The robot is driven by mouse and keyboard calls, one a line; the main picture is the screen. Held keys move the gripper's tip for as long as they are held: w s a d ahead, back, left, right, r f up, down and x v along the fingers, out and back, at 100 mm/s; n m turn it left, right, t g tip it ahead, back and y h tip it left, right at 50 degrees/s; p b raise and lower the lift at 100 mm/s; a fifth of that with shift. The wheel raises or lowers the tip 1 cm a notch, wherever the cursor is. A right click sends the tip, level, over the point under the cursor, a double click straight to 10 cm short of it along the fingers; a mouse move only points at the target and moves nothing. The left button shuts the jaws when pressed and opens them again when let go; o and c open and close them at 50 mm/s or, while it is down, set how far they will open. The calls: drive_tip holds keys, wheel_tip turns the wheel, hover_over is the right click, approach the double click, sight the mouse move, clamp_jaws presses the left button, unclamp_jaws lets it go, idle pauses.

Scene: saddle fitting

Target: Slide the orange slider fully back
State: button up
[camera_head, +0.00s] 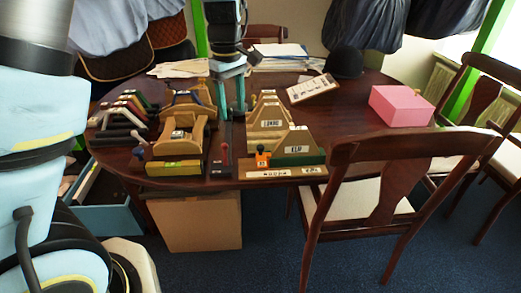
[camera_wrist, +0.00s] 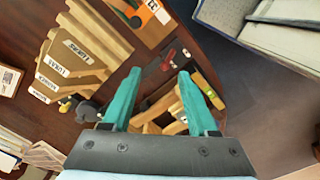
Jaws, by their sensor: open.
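The orange slider (camera_head: 262,158) is a small orange block with a black knob, at the front of the wooden saddle-shaped stand (camera_head: 290,150) near the table's front edge. My gripper (camera_head: 230,114) is open and empty, pointing down over the middle of the table, farther back and to the left of the slider. In the wrist view my two teal fingers (camera_wrist: 159,78) are spread apart with nothing held between them. An orange patch (camera_wrist: 155,14) with black and white marks shows at the top of that view; I cannot tell whether it is the slider.
A red-knobbed lever (camera_head: 225,148) stands left of the slider. Wooden stands (camera_head: 182,135) and dark-handled items (camera_head: 122,118) fill the table's left side. A chair (camera_head: 400,145) stands in front.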

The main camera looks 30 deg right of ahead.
hover_over(260, 146)
drive_tip(key=f, duration=0.1)
drive_tip(key=shift+n, duration=0.3)
wheel_tip(260, 146, down, 11)
clamp_jaws()
idle(0.5)
idle(0.9)
